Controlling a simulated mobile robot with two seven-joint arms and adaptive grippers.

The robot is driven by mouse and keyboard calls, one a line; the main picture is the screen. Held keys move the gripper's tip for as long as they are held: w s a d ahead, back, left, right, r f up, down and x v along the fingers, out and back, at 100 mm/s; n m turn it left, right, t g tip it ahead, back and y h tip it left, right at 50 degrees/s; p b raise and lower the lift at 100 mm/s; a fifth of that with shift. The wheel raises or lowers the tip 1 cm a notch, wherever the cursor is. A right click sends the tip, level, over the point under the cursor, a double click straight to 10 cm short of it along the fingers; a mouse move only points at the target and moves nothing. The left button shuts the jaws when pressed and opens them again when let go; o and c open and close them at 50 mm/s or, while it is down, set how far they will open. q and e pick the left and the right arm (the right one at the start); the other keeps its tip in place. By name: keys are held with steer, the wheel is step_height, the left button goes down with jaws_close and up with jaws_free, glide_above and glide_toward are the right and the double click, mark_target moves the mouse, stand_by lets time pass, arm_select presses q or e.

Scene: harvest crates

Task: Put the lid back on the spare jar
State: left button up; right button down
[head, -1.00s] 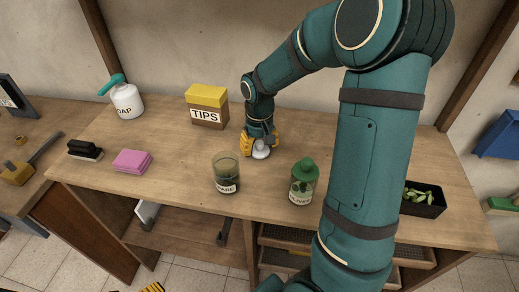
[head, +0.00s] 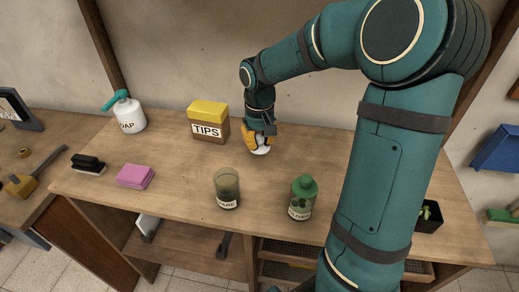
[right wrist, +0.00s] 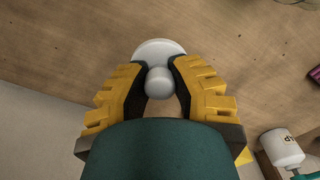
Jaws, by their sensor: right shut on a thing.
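The spare jar (head: 227,188) is a clear greenish glass jar with an open top. It stands upright near the front of the workbench, left of the olives jar (head: 301,200). My right gripper (head: 258,138) is shut on the knob of a white round lid (head: 260,150), behind and to the right of the spare jar. The lid appears to be held above the bench, apart from the jar. In the right wrist view the lid (right wrist: 158,48) shows beyond the fingertips, with its knob between the yellow fingers. My left gripper is not in view.
The olives jar has a green lid. A TIPS box (head: 208,122), a soap bottle (head: 129,115), a pink sponge stack (head: 135,176) and a black brush (head: 88,164) stand leftward. A black tray (head: 430,216) sits right, partly behind my arm. The bench between lid and jar is clear.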

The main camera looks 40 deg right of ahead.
arm_select(q)
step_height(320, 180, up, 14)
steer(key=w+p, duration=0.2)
steer(key=p, duration=1.1)
arm_select(e)
steer(key=s+a+r+n, duration=0.2)
steer(key=a+r+n, duration=0.1)
steer(key=a+r, duration=0.3)
steer(key=s+a+r+n, duration=0.2)
steer(key=a+r, duration=0.1)
steer(key=a, duration=0.4)
arm_select(q)
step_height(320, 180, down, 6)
steer(key=b, duration=0.5)
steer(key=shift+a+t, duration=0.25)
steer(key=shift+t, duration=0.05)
arm_select(e)
step_height(320, 180, down, 6)
steer(key=shift+w+a+f, duration=0.15)
steer(key=shift+a, duration=0.1)
arm_select(q)
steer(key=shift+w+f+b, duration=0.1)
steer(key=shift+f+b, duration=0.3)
steer(key=shift+b, duration=0.05)
arm_select(e)
steer(key=shift+f, duration=0.2)
steer(key=shift+c, duration=1.2)
jaws_free()
